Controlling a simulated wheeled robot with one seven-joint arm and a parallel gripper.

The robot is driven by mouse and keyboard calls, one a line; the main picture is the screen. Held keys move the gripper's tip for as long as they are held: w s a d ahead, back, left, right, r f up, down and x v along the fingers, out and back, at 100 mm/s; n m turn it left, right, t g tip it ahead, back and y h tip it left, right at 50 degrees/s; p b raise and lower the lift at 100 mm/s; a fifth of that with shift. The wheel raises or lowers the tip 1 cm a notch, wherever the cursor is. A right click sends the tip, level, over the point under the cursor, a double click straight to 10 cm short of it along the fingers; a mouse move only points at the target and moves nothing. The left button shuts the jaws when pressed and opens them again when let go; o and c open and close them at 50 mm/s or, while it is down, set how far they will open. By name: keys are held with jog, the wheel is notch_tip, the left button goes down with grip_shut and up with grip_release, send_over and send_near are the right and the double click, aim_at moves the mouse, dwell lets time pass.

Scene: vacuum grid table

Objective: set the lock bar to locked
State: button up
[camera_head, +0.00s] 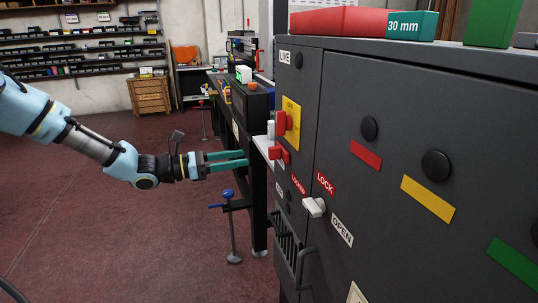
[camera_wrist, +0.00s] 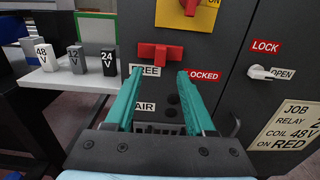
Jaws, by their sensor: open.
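The red lock bar (camera_head: 279,153) is on the narrow front of the dark grey cabinet, below a yellow plate. In the wrist view the red bar (camera_wrist: 160,52) lies roughly level, with a FREE label (camera_wrist: 146,71) below its left and a red LOCKED label (camera_wrist: 203,76) below its right. A short red stem shows under its middle. My gripper (camera_head: 246,158) has two teal fingers, open and empty, pointing at the cabinet front and short of the bar. In the wrist view my gripper (camera_wrist: 160,73) shows its tips apart, just below the bar.
A yellow plate with a red switch (camera_wrist: 191,6) is above the bar. A white lever (camera_head: 314,207) sits between LOCK and OPEN labels to the right. A white shelf (camera_wrist: 70,78) with voltage-marked blocks is at left. A cabinet handle (camera_head: 302,268) projects below.

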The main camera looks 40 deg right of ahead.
aim_at(269, 154)
jog(key=p+x, duration=0.2)
jog(key=x, duration=0.7)
jog(key=shift+s+d, duration=0.1)
jog(key=shift+d, duration=0.1)
grip_shut()
dwell(1.1)
